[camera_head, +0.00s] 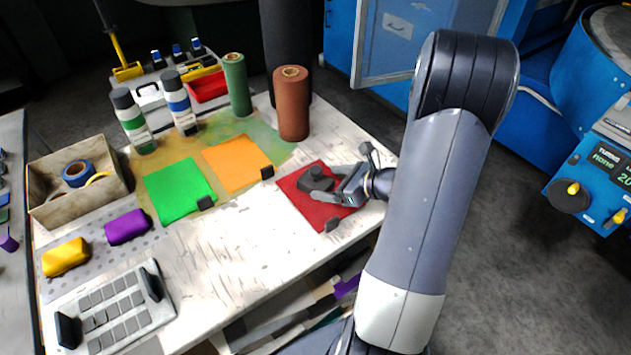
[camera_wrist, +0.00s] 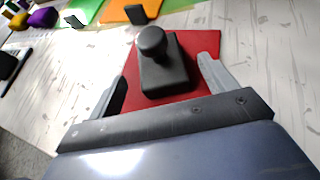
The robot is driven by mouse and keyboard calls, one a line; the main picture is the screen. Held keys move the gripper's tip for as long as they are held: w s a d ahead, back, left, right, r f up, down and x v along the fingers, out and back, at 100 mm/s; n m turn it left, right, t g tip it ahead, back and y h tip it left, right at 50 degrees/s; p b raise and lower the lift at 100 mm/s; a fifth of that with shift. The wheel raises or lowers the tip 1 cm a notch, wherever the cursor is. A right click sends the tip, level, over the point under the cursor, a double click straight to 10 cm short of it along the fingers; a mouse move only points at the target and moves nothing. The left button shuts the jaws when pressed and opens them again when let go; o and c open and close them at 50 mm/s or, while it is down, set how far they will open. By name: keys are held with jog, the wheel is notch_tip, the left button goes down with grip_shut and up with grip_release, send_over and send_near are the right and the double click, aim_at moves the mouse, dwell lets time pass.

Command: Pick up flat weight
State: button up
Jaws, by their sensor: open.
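The flat weight (camera_head: 316,180) is a dark grey block with a round knob on top. It sits on a red sheet (camera_head: 296,199) at the right of the table. My gripper (camera_head: 335,190) is low over the red sheet, close beside the weight. In the wrist view my gripper (camera_wrist: 162,85) has its fingers spread, one on each side of the weight, with gaps visible. Nothing is held.
Green (camera_head: 178,190) and orange (camera_head: 238,162) sheets lie left of the red one, with small black clips at their edges. A brown roll (camera_head: 291,108) and a green roll (camera_head: 237,86) stand behind.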

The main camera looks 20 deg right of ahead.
aim_at(319, 180)
jog(key=p+x, duration=0.1)
jog(key=x, duration=0.4)
jog(key=shift+w+a, duration=0.1)
jog(key=shift+c, duration=0.6)
jog(key=shift+r, duration=0.1)
grip_shut()
jog(key=shift+r, duration=0.1)
